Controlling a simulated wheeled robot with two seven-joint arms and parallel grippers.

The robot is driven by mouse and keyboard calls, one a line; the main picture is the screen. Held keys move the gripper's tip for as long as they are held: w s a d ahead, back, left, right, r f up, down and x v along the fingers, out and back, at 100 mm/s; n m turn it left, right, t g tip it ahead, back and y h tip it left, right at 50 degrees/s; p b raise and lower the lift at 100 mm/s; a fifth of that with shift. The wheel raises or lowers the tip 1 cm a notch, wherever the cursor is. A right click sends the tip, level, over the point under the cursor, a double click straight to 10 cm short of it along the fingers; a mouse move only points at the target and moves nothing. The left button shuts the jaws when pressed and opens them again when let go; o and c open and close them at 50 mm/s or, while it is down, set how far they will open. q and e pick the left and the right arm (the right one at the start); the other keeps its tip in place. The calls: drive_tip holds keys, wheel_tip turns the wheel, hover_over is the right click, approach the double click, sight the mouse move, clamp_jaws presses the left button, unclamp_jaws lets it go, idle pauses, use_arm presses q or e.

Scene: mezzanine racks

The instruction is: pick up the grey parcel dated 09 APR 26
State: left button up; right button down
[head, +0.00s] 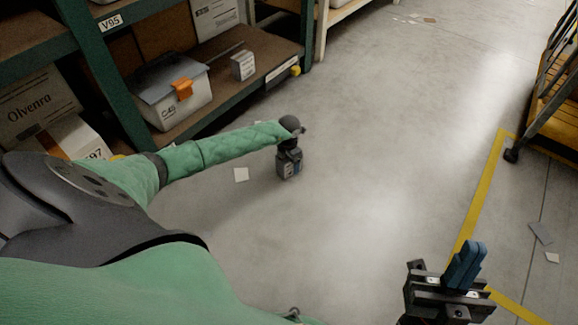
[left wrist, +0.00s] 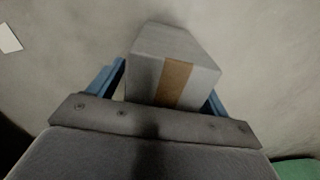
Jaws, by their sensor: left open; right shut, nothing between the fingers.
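A grey parcel (left wrist: 150,68) with a brown tape strip shows in the left wrist view, between the two blue fingers of my left gripper (left wrist: 166,88). The fingers are open, one along each side of the parcel. No date is readable on the faces in view. In the head view my left gripper (head: 289,167) points down low over the floor, and it hides most or all of the parcel there. My right gripper (head: 465,266) is at the lower right, its blue fingers shut together and empty, far from the parcel.
A green-framed rack at the left holds a lidded grey box (head: 172,90) with an orange latch, a small pale printed box (head: 242,65) and cartons. Paper scraps lie on the floor, one (head: 241,174) near my left gripper. A yellow wheeled cart (head: 556,100) stands right. The middle floor is clear.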

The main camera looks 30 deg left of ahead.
use_arm(q)
drive_tip(key=shift+f, duration=0.15)
drive_tip(key=c, duration=1.2)
drive_tip(key=shift+c, duration=0.2)
